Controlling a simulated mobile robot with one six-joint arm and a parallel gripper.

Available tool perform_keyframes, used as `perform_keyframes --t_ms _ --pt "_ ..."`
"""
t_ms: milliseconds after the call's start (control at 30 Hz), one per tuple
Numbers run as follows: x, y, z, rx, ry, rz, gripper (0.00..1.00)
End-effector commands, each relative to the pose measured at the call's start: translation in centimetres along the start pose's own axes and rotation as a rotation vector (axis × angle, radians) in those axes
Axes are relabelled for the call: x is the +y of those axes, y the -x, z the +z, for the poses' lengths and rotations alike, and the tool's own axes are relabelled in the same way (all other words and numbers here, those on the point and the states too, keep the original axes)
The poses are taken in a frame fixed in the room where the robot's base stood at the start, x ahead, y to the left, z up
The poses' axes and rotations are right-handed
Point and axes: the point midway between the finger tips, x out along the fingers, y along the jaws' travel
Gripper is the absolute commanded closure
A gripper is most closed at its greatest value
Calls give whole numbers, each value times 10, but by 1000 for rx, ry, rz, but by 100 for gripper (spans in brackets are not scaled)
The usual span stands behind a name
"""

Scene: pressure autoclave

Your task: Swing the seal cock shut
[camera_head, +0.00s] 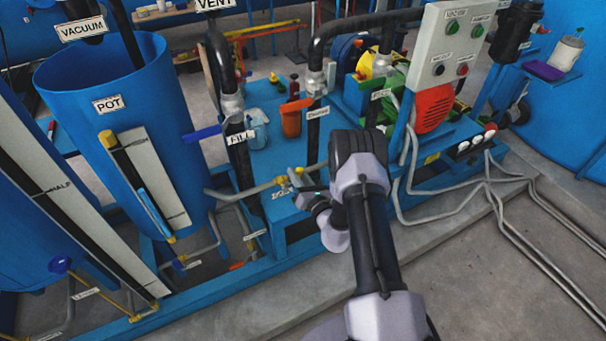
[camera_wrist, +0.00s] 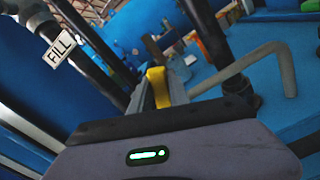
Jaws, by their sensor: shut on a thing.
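The seal cock (camera_head: 283,183) is a small brass valve on a grey pipe at the edge of the blue skid, beside a small white label that is too small to read surely. Its yellow lever (camera_wrist: 156,84) stands between the fingers in the wrist view. My gripper (camera_head: 296,184) is at the cock in the head view, and its body hides part of it. In the wrist view my gripper (camera_wrist: 158,90) is shut on the yellow lever. The lever's exact angle to the pipe cannot be told.
The blue pot (camera_head: 185,150) stands to the left. The FILL pipe (camera_head: 240,160) with a blue lever (camera_head: 202,133) rises between the pot and the cock. An orange container (camera_head: 291,119) stands behind. The control panel (camera_head: 458,45) is at right. Open floor lies in front.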

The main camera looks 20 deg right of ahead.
Motion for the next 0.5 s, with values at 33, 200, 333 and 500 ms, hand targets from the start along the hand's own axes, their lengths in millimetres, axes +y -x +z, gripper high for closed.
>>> perform_keyframes --t_ms 33,200,333,500 --pt "5 0 0 2 38 2 100" --pt "16 0 -2 2 175 1 100" --pt "24 0 -5 3 261 2 100" --pt "30 0 -6 1 345 2 100"
